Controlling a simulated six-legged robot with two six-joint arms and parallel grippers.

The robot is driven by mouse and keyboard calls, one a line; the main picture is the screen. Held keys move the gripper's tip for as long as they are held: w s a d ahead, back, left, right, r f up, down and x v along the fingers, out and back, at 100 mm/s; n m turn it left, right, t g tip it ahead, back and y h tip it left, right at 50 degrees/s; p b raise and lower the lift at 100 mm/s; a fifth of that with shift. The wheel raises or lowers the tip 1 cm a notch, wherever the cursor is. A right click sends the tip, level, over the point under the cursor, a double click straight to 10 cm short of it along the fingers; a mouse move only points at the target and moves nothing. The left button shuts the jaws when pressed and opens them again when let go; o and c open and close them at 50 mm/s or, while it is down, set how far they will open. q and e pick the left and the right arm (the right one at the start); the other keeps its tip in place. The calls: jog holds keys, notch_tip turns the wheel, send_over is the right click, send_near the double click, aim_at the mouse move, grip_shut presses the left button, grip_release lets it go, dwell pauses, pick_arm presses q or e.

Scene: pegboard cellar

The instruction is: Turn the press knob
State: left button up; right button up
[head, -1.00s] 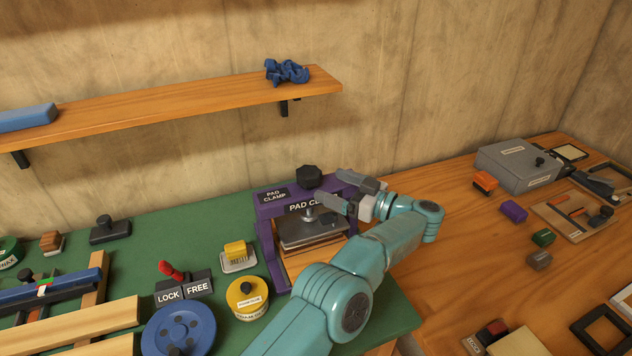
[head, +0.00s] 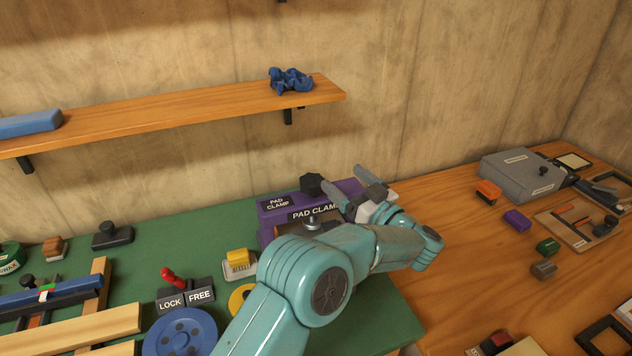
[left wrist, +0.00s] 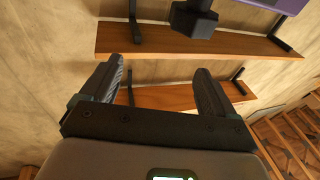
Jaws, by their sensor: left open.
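The press, labelled PAD CLAMP (head: 275,205), is a purple frame on the green bench mat. Its black faceted press knob (head: 311,184) sits on top. The knob also shows in the left wrist view (left wrist: 193,19), beyond and above the fingertips, nearer the right finger. My left gripper (head: 344,179) is open and empty, just right of the knob, with its fingers pointing up and back. In the left wrist view its spread fingers (left wrist: 155,75) have nothing between them. My left arm hides most of the press's lower part. My right gripper is not in view.
A wall shelf (head: 190,115) holds a crumpled blue cloth (head: 291,80) behind the press. A red-handled LOCK/FREE lever (head: 172,278), a blue wheel (head: 180,334) and a yellow block (head: 238,260) lie left of my arm. A grey box (head: 522,175) stands far right.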

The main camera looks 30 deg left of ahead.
pick_arm(q)
jog(key=s+m+t+h, duration=0.4)
jog(key=s+t, duration=0.1)
jog(key=m+t+h, duration=0.2)
jog(key=m+h, duration=0.1)
jog(key=h, duration=0.1)
send_near(312, 179)
jog(key=p+x, duration=0.4)
jog(key=x, duration=0.6)
jog(key=shift+f, duration=0.1)
jog(key=c, duration=0.9)
jog(key=shift+d+n+g+y+b, duration=0.1)
jog(key=shift+n+g+y+b, duration=0.2)
jog(key=shift+n+g+y, duration=1.6)
